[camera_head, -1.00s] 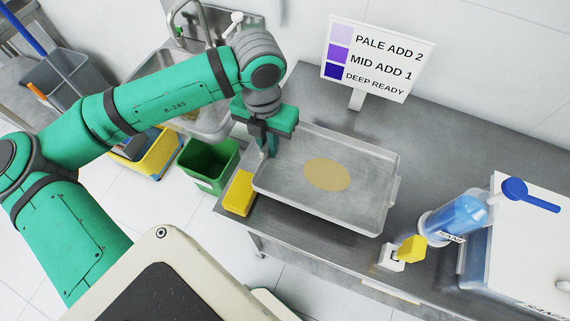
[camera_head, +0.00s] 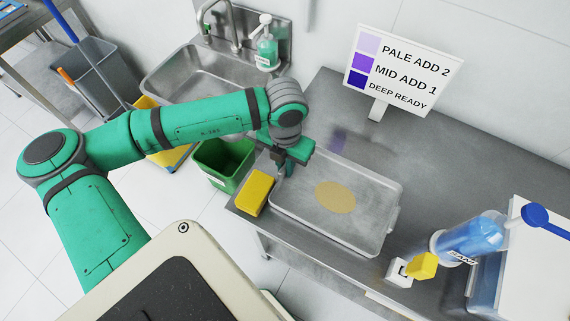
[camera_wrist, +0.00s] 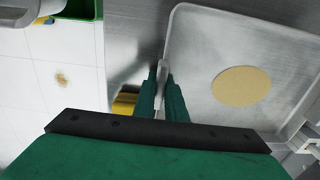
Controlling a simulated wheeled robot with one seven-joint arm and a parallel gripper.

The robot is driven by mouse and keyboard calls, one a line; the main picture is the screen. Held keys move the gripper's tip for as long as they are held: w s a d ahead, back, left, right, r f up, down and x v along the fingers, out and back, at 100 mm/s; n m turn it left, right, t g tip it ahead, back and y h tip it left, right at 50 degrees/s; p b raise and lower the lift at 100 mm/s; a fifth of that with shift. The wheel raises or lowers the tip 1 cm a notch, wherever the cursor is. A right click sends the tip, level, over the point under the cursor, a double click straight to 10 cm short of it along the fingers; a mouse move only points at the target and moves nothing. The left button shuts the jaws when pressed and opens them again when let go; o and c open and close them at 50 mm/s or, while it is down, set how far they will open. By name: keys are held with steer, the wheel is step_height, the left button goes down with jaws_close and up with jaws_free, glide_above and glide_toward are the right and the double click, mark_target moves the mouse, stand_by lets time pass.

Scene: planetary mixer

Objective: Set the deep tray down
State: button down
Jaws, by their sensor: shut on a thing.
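The deep tray (camera_head: 309,222) is a grey metal rectangular tray with a round tan patch (camera_head: 335,197) on its floor. It is over the steel counter and looks level; I cannot tell whether its base touches the counter. My gripper (camera_head: 281,170) is at the tray's left side, shut on its rim. In the wrist view the two green fingers (camera_wrist: 163,98) pinch the rim of the tray (camera_wrist: 195,60) from both sides. The fingertips are partly hidden in the head view.
A yellow sponge (camera_head: 256,193) lies close to the tray's left edge. The steel counter (camera_head: 440,165) is clear behind the tray. A sign (camera_head: 403,70) stands at the back. A blue bottle (camera_head: 470,240) and a yellow-topped white item (camera_head: 421,266) stand at the right. A sink is left.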

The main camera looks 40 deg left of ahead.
steer(key=shift+f, duration=0.15)
steer(key=c, duration=1.8)
jaws_free()
steer(key=shift+a, duration=0.1)
step_height(320, 180, up, 11)
steer(key=shift+r, duration=0.65)
